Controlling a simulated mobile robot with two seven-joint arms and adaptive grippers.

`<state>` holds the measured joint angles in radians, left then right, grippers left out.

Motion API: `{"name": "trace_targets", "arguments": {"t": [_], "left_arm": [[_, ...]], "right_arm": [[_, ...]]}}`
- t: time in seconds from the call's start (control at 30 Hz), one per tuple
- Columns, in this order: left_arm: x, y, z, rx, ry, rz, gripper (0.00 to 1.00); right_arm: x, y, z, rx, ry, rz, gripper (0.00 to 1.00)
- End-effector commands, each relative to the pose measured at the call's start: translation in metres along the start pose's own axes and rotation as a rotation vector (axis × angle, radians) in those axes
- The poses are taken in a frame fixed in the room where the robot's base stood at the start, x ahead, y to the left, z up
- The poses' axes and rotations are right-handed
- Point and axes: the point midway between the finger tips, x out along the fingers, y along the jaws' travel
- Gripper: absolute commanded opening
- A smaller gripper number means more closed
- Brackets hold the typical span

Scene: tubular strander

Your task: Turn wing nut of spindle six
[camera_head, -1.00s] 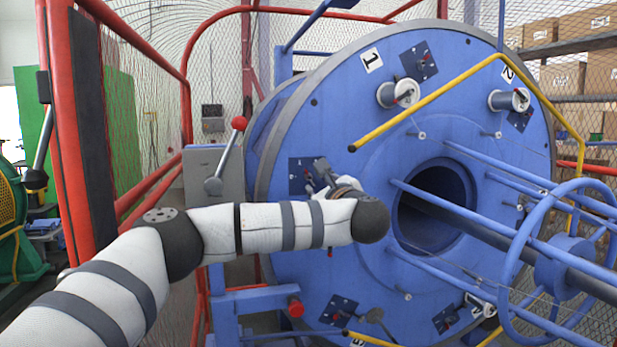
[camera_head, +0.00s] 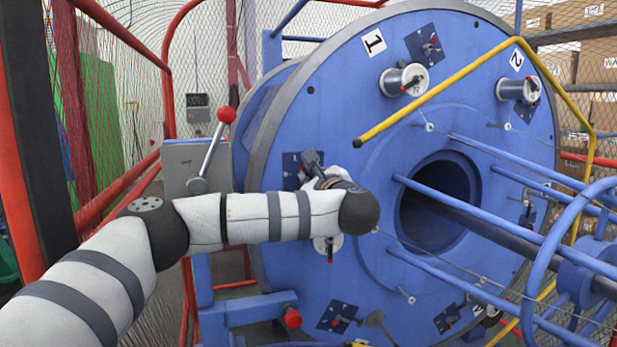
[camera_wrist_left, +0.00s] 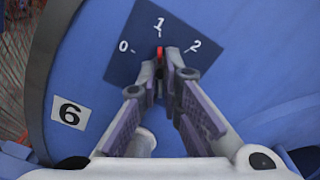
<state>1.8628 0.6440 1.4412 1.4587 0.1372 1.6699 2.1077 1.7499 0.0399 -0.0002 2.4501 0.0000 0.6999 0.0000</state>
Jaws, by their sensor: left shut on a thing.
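The big blue strander disc (camera_head: 400,90) faces me. At its left side is a dark dial plate (camera_head: 290,163), largely covered by my left gripper (camera_head: 312,160). In the left wrist view the plate (camera_wrist_left: 140,55) carries the marks 0, 1 and 2, and a white label "6" (camera_wrist_left: 69,112) sits to its left. The wing nut (camera_wrist_left: 160,52) shows as a narrow red tip pointing at 1. My left gripper (camera_wrist_left: 166,62) is shut on it, with the fingertips hiding most of it. My right gripper is out of view.
Spindles one (camera_head: 403,80) and two (camera_head: 518,89) sit on the upper disc. A yellow bent bar (camera_head: 440,92) and blue rods (camera_head: 490,213) stick out in front. A grey box with a red-knobbed lever (camera_head: 208,150) stands left; a red frame (camera_head: 20,170) is nearby.

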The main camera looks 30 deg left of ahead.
Motion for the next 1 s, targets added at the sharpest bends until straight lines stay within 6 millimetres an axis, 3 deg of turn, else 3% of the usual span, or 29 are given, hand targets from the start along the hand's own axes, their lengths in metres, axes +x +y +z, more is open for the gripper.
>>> {"name": "trace_targets", "arguments": {"t": [0.47, 1.0], "left_arm": [[0.0008, 0.0001, -0.0004, 0.066, 0.000, 0.000, 0.00], [0.0011, 0.0000, 0.0006, 0.525, -0.002, 0.000, 0.00]], "right_arm": [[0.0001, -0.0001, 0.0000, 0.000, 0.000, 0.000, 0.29], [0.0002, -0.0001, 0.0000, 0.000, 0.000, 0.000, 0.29]]}}
